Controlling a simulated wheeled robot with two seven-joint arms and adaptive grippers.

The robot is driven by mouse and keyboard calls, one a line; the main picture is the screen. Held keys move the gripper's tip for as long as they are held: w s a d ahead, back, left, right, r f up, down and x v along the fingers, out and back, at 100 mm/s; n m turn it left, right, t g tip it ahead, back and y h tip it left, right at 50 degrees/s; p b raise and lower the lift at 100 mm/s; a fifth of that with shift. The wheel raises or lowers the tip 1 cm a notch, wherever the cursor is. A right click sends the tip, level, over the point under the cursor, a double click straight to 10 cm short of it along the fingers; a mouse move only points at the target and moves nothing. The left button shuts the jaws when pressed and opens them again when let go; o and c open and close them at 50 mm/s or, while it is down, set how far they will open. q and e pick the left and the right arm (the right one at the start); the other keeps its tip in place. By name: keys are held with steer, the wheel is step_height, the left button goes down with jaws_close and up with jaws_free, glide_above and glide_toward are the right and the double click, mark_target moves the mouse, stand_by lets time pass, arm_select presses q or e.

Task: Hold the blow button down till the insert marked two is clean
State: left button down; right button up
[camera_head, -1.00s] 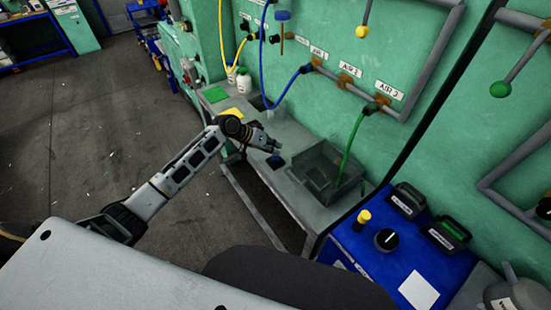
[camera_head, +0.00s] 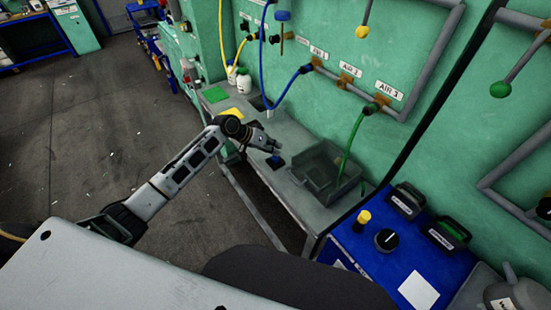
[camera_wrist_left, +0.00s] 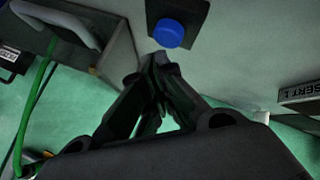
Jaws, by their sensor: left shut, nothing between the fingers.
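The blue round button (camera_wrist_left: 169,33) sits on a dark square plate on the grey bench; it also shows in the head view (camera_head: 275,161). My left gripper (camera_wrist_left: 156,58) is shut and empty, its fingertips close beside the button in the wrist view. Whether they touch it I cannot tell. In the head view the left gripper (camera_head: 281,150) hangs over the bench by the button. A grey open-topped bin (camera_head: 345,188) stands right of it, with the green hose (camera_head: 352,138) running down to it. I cannot make out an insert marked two. My right gripper is out of view.
A dark block (camera_wrist_left: 302,97) with a partly visible INSERT label lies at the right of the wrist view. A blue cabinet (camera_head: 352,245) with a black knob (camera_head: 387,240) stands at right. Blue hose (camera_head: 287,88) and pipes run along the green wall. Open floor lies left.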

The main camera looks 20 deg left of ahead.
arm_select(q)
steer(key=shift+f, duration=0.45)
steer(key=shift+f, duration=0.6)
stand_by(1.9)
steer(key=shift+r, duration=0.15)
stand_by(1.9)
steer(key=shift+r+p, duration=0.85)
steer(key=shift+r, duration=0.05)
steer(key=shift+r+p, duration=2.25)
steer(key=shift+r, duration=0.25)
